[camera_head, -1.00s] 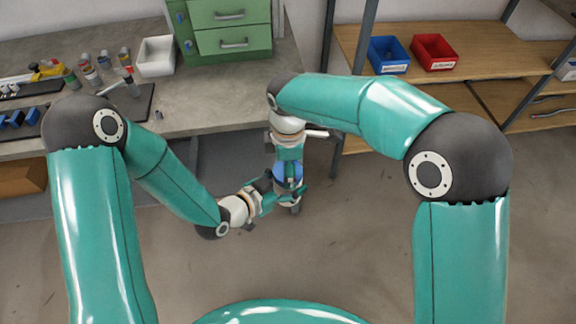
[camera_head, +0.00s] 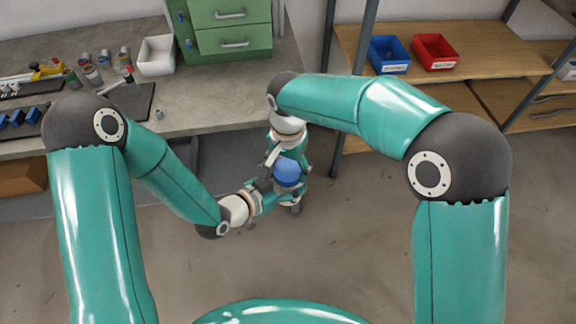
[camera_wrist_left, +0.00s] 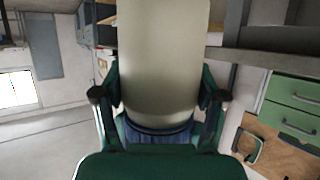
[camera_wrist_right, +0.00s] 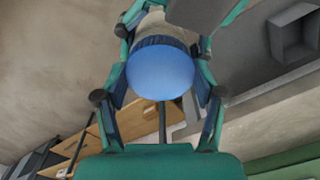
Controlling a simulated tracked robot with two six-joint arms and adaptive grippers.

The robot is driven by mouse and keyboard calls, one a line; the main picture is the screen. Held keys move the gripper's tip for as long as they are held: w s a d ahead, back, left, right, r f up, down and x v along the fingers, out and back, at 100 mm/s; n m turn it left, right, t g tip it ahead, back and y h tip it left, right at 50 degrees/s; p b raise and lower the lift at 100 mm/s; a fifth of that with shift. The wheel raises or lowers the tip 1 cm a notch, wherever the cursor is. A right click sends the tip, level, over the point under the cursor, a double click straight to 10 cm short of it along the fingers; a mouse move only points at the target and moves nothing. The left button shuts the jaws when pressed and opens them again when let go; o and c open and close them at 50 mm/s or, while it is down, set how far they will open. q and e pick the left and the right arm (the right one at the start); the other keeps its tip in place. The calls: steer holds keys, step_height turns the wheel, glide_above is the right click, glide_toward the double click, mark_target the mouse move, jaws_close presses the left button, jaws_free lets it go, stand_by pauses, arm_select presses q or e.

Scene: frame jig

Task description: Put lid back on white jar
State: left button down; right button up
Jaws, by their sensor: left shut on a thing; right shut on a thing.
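The white jar (camera_wrist_left: 163,55) is upright between the fingers of my left gripper (camera_wrist_left: 160,98), which is shut on it. The blue lid (camera_wrist_right: 160,72) is between the fingers of my right gripper (camera_wrist_right: 158,98), which is shut on it. The lid's ribbed rim also shows against the jar in the left wrist view (camera_wrist_left: 158,134). In the right wrist view the pale jar (camera_wrist_right: 168,24) shows directly beyond the lid. The lid lines up with the jar's end; whether it is seated or threaded I cannot tell. In the head view the lid (camera_head: 286,173) shows between both grippers.
Both grippers are over open floor (camera_head: 350,250), in front of the grey workbench (camera_head: 215,105). The bench holds a white bin (camera_head: 156,56), green drawers (camera_head: 230,40) and several small bottles. A wooden shelf (camera_head: 470,75) with blue and red bins stands at the right.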

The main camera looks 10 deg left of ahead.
steer(key=o, duration=1.4)
steer(key=shift+c, duration=0.2)
step_height(320, 180, up, 12)
steer(key=shift+w+f, duration=0.1)
steer(key=w+d+f+n+t+y, duration=0.2)
steer(key=w+d+f+n, duration=0.2)
steer(key=f, duration=0.5)
steer(key=w+d+f+n+t+y, duration=0.15)
steer(key=w+d+f+n, duration=0.25)
steer(key=f, duration=0.5)
steer(key=s+d+f+m+g, duration=0.1)
steer(key=s+d+f+m, duration=0.1)
steer(key=s+f, duration=0.3)
steer(key=s+d+f+m+g, duration=0.1)
steer(key=s+d+f, duration=0.3)
steer(key=s, duration=0.8)
steer(key=s+d+f+m+g, duration=0.1)
steer(key=s+d+f+m, duration=0.1)
steer(key=s+f, duration=0.6)
steer(key=shift+s+d+f+m, duration=0.25)
steer(key=shift+s+d+m, duration=0.15)
steer(key=shift+s+m, duration=0.1)
